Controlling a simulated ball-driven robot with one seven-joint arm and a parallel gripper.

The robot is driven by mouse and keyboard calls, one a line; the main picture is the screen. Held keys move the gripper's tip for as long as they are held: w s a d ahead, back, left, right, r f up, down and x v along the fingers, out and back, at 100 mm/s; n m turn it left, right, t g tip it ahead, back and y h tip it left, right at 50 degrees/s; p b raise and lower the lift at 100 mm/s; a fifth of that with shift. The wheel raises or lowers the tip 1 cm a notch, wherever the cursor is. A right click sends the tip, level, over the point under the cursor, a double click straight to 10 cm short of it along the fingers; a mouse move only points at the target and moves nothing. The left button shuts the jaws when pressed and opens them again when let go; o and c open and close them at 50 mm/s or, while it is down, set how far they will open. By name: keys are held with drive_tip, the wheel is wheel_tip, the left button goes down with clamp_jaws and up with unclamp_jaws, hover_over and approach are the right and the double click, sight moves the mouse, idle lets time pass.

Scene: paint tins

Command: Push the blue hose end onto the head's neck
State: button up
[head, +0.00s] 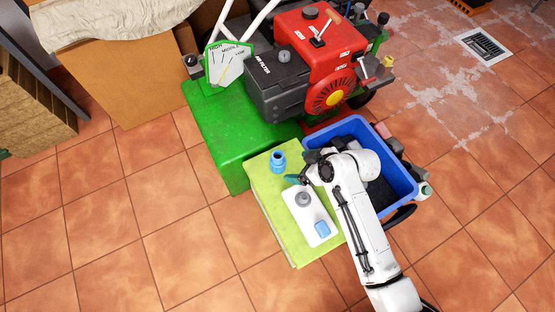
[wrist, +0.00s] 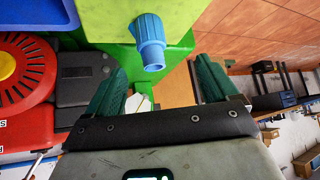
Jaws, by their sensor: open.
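The blue hose end (head: 277,160) is a short ribbed blue cylinder on the lime-green cloth-like cover (head: 268,204), near its upper edge. It also shows in the wrist view (wrist: 151,42), with a wide collar and a narrower tip. My gripper (head: 292,179) is just below and right of the hose end. Its teal fingers are apart and empty in the wrist view (wrist: 157,72), with the hose end beyond them, between their lines.
A blue bin (head: 401,176) with dark contents stands close on the right, partly behind my arm. A green machine deck (head: 217,127) with a red engine (head: 320,50) stands behind. A cardboard box (head: 141,80) is at upper left. The tiled floor at lower left is clear.

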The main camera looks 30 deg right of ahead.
sight(283, 163)
drive_tip(key=shift+n+t+y, duration=0.3)
drive_tip(key=shift+t, duration=0.1)
drive_tip(key=x, duration=0.2)
drive_tip(key=d+b+x, duration=0.1)
drive_tip(key=x, duration=0.2)
drive_tip(key=f+x, duration=0.1)
drive_tip(key=x, duration=0.2)
drive_tip(key=shift+d+b, duration=0.3)
drive_tip(key=shift+d, duration=0.05)
drive_tip(key=shift+b+x, duration=0.95)
drive_tip(key=shift+x, duration=2)
drive_tip(key=shift+w+d+r, duration=0.1)
drive_tip(key=shift+w+r, duration=0.05)
drive_tip(key=shift+w, duration=0.05)
drive_tip(key=c, duration=1.1)
